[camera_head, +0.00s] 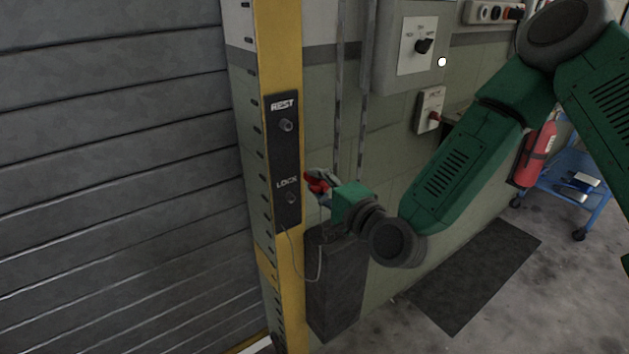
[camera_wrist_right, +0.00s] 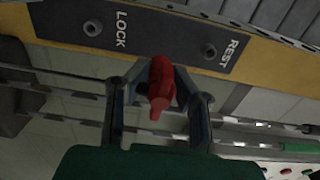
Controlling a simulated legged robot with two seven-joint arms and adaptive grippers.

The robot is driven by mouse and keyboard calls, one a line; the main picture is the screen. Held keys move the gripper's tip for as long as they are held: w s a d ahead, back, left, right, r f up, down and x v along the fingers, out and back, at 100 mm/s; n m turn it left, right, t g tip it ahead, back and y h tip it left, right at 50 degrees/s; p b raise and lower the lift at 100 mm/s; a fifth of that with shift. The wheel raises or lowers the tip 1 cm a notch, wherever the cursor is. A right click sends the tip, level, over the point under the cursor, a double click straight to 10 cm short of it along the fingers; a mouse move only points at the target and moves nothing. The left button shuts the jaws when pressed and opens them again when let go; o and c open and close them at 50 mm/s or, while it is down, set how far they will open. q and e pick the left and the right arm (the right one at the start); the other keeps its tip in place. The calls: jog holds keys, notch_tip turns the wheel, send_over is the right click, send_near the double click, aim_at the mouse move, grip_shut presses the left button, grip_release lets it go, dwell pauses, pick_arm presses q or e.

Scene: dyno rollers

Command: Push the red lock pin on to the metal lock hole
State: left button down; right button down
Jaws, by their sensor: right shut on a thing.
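The red lock pin (camera_head: 315,184) is in my right gripper (camera_head: 322,187), to the right of the black lock plate (camera_head: 284,155) on the yellow post. The metal lock hole (camera_head: 291,198), under the word LOCK, is empty, as is the REST hole (camera_head: 286,125) above it. In the right wrist view, the red pin (camera_wrist_right: 161,85) sits between the two fingers of the right gripper (camera_wrist_right: 161,88). The lock hole (camera_wrist_right: 92,27) is at the upper left there and the rest hole (camera_wrist_right: 208,51) at the upper right. The pin is apart from both holes. My left gripper is not in view.
A thin cable (camera_head: 318,262) hangs in a loop beside the yellow post (camera_head: 292,275). A shutter door (camera_head: 120,180) fills the left. A grey switch box (camera_head: 385,60) is on the wall. A dark box (camera_head: 337,290) stands below the gripper. A blue cart (camera_head: 590,195) is at the right.

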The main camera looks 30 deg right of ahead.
notch_tip(320, 180, down, 11)
jog(key=s+b, duration=0.1)
jog(key=b, duration=0.8)
jog(key=w, duration=0.6)
jog(key=shift+a+r, duration=0.15)
jog(key=shift+a, duration=0.1)
jog(key=shift+r, duration=0.1)
jog(key=shift+w+a, duration=0.15)
jog(key=shift+w, duration=0.7)
dwell(1.4)
jog(key=c, duration=1.3)
grip_release()
